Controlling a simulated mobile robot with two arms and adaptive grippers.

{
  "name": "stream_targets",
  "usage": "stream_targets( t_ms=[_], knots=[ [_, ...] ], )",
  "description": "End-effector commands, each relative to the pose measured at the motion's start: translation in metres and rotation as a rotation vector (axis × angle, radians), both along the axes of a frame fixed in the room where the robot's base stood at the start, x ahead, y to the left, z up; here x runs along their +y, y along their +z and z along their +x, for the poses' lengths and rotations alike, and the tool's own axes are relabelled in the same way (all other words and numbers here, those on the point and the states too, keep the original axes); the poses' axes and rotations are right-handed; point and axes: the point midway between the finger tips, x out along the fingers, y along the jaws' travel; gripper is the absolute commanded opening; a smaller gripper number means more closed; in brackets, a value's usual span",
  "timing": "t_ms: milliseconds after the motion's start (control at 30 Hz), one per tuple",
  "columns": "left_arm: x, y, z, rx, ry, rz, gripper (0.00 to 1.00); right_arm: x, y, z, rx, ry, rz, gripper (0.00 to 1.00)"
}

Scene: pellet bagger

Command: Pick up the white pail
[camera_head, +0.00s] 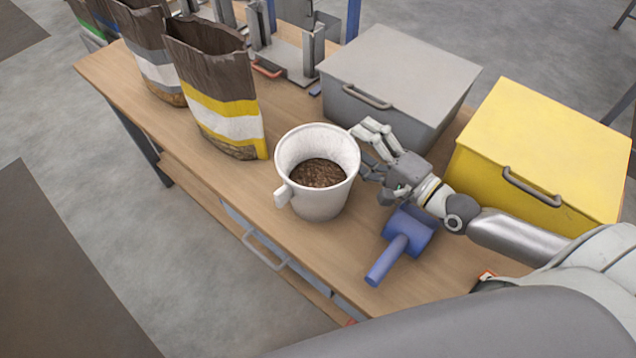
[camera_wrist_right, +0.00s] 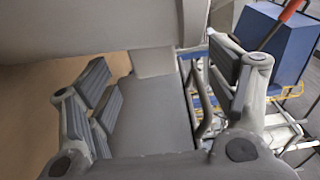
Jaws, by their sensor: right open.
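The white pail (camera_head: 318,203) stands upright on the wooden table in the head view, with brown pellets (camera_head: 318,173) inside. A stubby white handle sticks out at its lower left. My right gripper (camera_head: 365,150) is open at the pail's right side, its fingers close to the rim and upper wall. I cannot tell whether they touch it. In the right wrist view the spread fingers of this gripper (camera_wrist_right: 160,85) show with grey surfaces between and above them; I cannot make out the pail there. My left gripper is not in view.
A blue scoop (camera_head: 400,240) lies on the table (camera_head: 335,245) below my right wrist. A grey lidded box (camera_head: 400,75) and a yellow one (camera_head: 545,145) stand behind and to the right. Open bags, the nearest yellow-striped (camera_head: 225,105), stand left of the pail.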

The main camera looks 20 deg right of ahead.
Motion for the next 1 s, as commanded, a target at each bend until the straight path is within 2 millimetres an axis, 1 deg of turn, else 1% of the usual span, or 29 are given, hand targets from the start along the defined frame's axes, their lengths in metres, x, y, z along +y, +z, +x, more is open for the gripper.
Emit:
stream_targets(
  t_ms=[33, 100, 300, 433, 633, 667, 1000],
  knots=[
    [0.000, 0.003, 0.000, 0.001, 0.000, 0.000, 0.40, 0.002, 0.004, 0.007, -0.005, -0.002, 0.002, 0.79],
    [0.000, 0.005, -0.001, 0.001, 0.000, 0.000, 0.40, 0.006, 0.005, 0.015, -0.005, -0.002, 0.003, 0.79],
    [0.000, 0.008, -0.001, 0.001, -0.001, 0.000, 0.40, 0.015, 0.003, 0.033, -0.003, -0.001, 0.001, 0.79],
    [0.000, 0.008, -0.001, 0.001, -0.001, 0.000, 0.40, 0.017, 0.002, 0.037, -0.001, -0.001, 0.000, 0.79],
    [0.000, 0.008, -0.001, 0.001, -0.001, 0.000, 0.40, 0.017, 0.002, 0.037, -0.001, 0.000, 0.000, 0.79],
    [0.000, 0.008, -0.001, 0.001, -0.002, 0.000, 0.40, 0.017, 0.002, 0.037, -0.001, 0.000, 0.000, 0.77],
    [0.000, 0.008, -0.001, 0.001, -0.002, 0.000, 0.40, 0.017, 0.002, 0.037, 0.000, 0.000, -0.001, 0.34]
  ],
)
